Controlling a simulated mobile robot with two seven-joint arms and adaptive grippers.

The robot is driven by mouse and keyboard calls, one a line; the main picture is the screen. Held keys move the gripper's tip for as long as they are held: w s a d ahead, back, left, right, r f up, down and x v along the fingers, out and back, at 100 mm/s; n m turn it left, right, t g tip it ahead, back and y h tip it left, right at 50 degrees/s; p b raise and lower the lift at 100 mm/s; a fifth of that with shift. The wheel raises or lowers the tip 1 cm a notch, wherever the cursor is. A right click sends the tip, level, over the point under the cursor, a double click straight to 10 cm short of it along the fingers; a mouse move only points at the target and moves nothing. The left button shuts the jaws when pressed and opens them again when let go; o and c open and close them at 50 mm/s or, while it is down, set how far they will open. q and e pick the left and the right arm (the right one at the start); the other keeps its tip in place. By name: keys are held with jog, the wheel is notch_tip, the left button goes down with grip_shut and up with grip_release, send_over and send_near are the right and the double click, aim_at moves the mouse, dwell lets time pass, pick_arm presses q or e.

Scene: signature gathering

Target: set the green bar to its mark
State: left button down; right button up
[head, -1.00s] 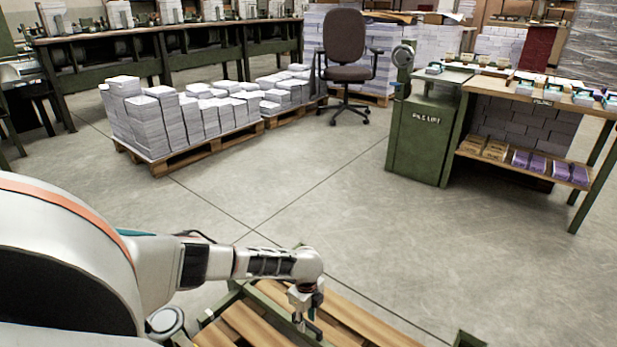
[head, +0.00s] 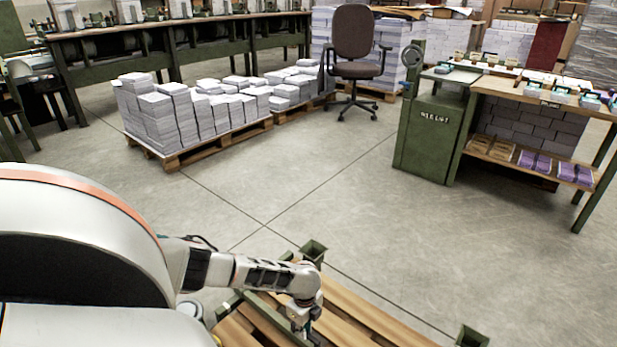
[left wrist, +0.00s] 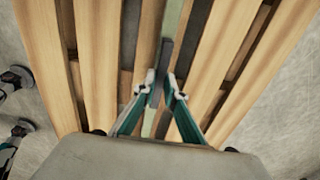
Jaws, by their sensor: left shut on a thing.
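My left gripper (head: 308,335) is low in the head view, over wooden slats. In the left wrist view my left gripper (left wrist: 160,88) has its two teal fingers closed on a narrow dark grey-green piece, which I take to be the green bar (left wrist: 164,62). A pale green strip (left wrist: 172,15) runs lengthwise beneath, in line with it. I cannot tell whether the two are joined. The bar's mark cannot be made out.
The wooden slats (head: 365,318) have green metal posts at corners, one at the back (head: 313,250) and one at right (head: 471,337). A pallet of paper stacks (head: 190,148), a chair (head: 354,50) and a green-legged workbench (head: 500,88) stand beyond. Open floor lies between.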

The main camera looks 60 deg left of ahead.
pick_arm(q)
jog(key=shift+s+d+p, duration=0.3)
jog(key=shift+s+p, duration=0.05)
jog(key=shift+s, duration=0.6)
jog(key=shift+s+d+p, duration=0.3)
jog(key=shift+s, duration=0.65)
jog(key=shift+s+d+p, duration=0.3)
jog(key=shift+s+p, duration=0.05)
jog(key=shift+s, duration=0.6)
pick_arm(e)
jog(key=shift+s+d+f+n+h, duration=0.1)
jog(key=shift+d+f+n+h, duration=0.15)
jog(key=shift+d, duration=0.3)
jog(key=shift+s+d+f+n+h, duration=0.1)
jog(key=shift+d+f+n, duration=0.05)
jog(key=shift+d+n, duration=0.3)
pick_arm(q)
jog(key=c, duration=2.1)
grip_release()
jog(key=shift+f, duration=0.1)
jog(key=shift+w, duration=0.1)
notch_tip(320, 180, up, 12)
jog(key=shift+r, duration=0.1)
